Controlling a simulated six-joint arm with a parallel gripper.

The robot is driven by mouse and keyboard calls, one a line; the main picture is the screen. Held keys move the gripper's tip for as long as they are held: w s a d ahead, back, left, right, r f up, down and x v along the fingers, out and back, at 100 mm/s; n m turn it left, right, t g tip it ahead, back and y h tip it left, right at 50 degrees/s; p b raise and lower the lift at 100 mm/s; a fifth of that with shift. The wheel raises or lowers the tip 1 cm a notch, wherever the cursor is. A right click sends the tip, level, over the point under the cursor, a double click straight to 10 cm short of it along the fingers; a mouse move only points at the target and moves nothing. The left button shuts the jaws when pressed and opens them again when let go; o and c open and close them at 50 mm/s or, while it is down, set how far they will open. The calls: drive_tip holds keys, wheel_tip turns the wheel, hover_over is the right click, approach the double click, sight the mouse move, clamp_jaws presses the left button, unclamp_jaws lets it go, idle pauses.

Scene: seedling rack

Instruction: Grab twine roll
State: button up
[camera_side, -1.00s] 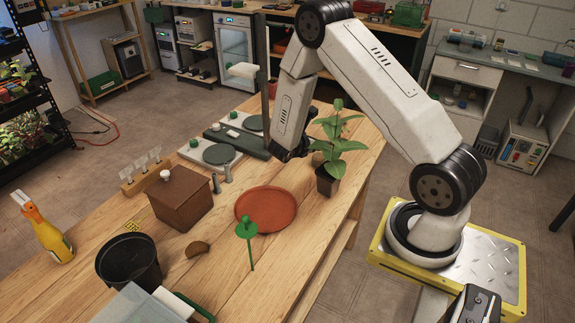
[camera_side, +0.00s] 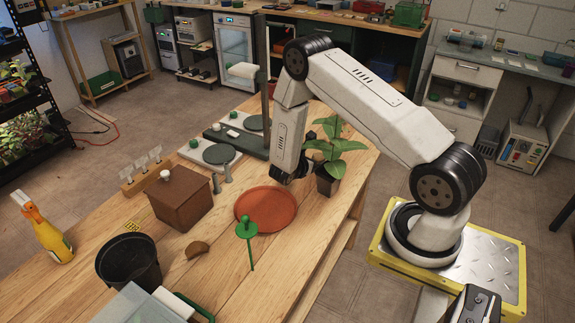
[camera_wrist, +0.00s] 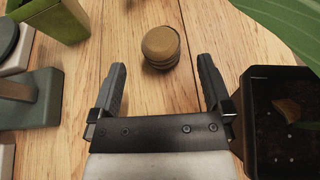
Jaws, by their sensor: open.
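The twine roll (camera_wrist: 160,47) shows in the wrist view as a small tan-brown, ridged round thing on the wooden table. It lies just beyond my fingertips, near the middle of the gap between them. My gripper (camera_wrist: 163,80) is open, with one finger at each side and nothing between them. In the side view my gripper (camera_side: 289,174) hangs low over the table, between the orange saucer and the potted plant. I cannot make out the roll there; my arm and the leaves cover that area.
A potted plant (camera_side: 327,184) stands close at my gripper's right; its dark pot (camera_wrist: 285,125) fills the wrist view's right. The orange saucer (camera_side: 253,229) is at the left. A grey-green stand base (camera_wrist: 35,105) and a green object (camera_wrist: 62,18) lie left in the wrist view.

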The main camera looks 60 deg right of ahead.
sight(317, 157)
drive_tip(key=shift+d+f, duration=0.35)
drive_tip(key=shift+d, duration=0.2)
drive_tip(key=shift+x, duration=3.15)
drive_tip(key=c, duration=1.3)
drive_tip(key=shift+r, duration=0.15)
